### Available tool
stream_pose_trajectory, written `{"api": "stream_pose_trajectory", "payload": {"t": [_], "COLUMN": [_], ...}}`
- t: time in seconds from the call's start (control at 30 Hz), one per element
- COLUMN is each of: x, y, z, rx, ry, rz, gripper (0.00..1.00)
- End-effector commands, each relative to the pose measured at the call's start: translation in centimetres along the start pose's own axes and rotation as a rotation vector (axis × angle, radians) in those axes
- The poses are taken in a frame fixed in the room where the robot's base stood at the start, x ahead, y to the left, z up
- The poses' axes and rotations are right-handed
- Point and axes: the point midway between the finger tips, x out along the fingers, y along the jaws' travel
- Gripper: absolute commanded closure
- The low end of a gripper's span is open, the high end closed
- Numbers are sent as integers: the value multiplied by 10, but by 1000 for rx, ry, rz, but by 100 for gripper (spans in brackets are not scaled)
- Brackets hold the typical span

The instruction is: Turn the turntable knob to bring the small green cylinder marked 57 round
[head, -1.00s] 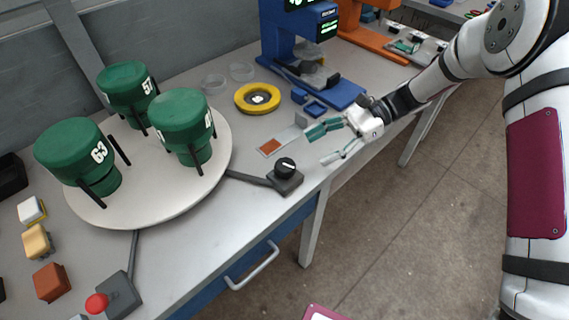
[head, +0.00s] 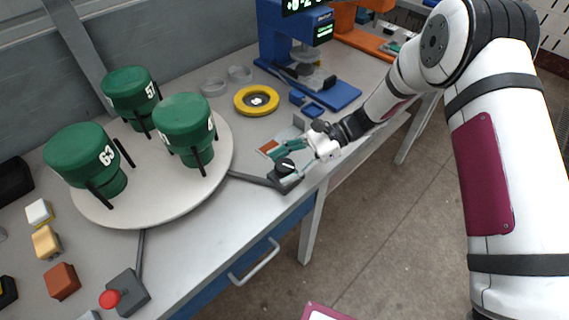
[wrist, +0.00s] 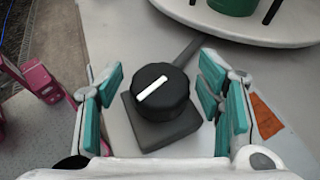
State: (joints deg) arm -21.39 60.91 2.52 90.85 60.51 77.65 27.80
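The black turntable knob (head: 284,166) with a white pointer line sits on a dark grey base at the table's front edge. In the wrist view the knob (wrist: 160,92) lies between the two teal finger pads of my gripper (wrist: 164,95), with a gap on each side. My gripper (head: 288,160) is open around the knob. The small green cylinder marked 57 (head: 130,90) stands at the back of the round turntable (head: 150,205). A green cylinder marked 63 (head: 80,150) stands at the front left, and another green cylinder (head: 184,120) at the right, its number partly hidden.
A red push button (head: 109,299) on a grey box stands at the front left. A yellow ring (head: 256,100) and a blue machine (head: 290,45) stand behind the knob.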

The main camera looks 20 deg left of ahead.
Motion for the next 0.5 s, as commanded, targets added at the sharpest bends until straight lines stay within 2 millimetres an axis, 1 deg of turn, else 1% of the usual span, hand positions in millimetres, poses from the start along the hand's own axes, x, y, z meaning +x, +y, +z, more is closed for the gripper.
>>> {"api": "stream_pose_trajectory", "payload": {"t": [0.03,0.07,0.1,0.17,0.2,0.37,0.5], "x": [0,0,0,0,0,0,0], "y": [0,0,0,0,0,0,-2], "z": [0,0,0,0,0,0,-2], "rx": [0,0,0,0,0,-3,-20], "ry": [0,0,0,0,0,-1,-3], "rz": [0,0,0,0,1,7,44], "gripper": [54,61,70,84,87,87,87]}}
